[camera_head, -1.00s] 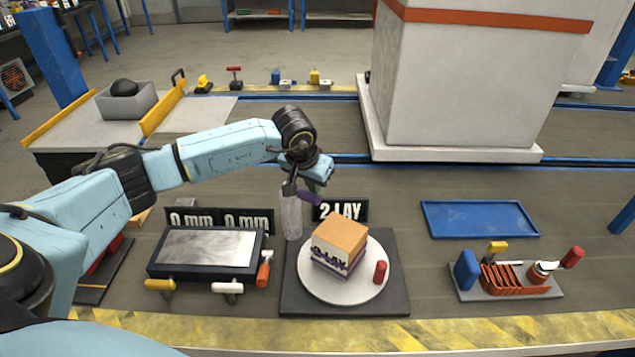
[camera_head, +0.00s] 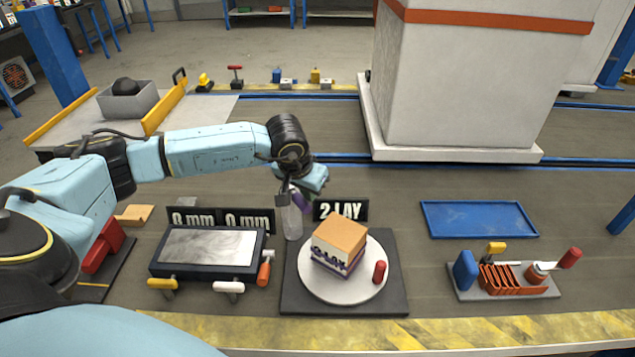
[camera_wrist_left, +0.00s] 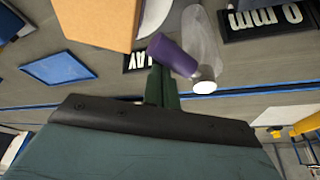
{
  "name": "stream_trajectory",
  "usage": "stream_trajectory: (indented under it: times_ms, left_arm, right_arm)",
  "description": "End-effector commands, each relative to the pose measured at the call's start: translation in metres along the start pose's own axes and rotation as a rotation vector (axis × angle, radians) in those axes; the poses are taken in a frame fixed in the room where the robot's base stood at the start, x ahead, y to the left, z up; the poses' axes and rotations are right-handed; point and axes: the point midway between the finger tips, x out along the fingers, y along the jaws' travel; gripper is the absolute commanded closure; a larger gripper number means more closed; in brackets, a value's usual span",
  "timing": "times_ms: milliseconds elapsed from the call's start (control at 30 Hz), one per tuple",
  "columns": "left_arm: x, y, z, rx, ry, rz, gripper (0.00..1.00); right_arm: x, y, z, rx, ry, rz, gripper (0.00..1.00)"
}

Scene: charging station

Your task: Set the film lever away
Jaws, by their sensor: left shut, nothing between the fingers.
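A purple handle (camera_head: 302,203), which appears to be the film lever, sits at the top of an upright clear film roll (camera_head: 293,224). In the left wrist view the purple handle (camera_wrist_left: 172,55) lies beside the clear roll (camera_wrist_left: 203,45). My left gripper (camera_head: 298,192) is shut and empty at the handle, with its fingertips (camera_wrist_left: 160,75) close against or just behind it; I cannot tell if they touch. A layered block (camera_head: 340,246) stands on a round white turntable (camera_head: 315,285) with a red knob (camera_head: 380,271). My right gripper is not in view.
A "2 LAY" sign (camera_head: 341,209) stands behind the turntable. A dark-framed panel (camera_head: 208,247) with handles is at left. An empty blue tray (camera_head: 478,219) and a fixture with red coils (camera_head: 510,280) are at right. Bench between turntable and tray is clear.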

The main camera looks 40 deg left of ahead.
Motion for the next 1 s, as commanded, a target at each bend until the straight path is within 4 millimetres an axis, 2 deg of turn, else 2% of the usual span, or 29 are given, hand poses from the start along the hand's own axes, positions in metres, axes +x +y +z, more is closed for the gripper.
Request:
stream_trajectory:
  times_ms: [433, 1000]
  left_arm:
    - [-0.007, -0.009, 0.022, 0.001, -0.002, 0.000, 1.00]
    - [-0.011, -0.018, 0.032, 0.000, -0.004, -0.004, 1.00]
  right_arm:
    - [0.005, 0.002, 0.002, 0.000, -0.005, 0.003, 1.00]
    - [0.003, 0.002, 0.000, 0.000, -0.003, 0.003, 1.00]
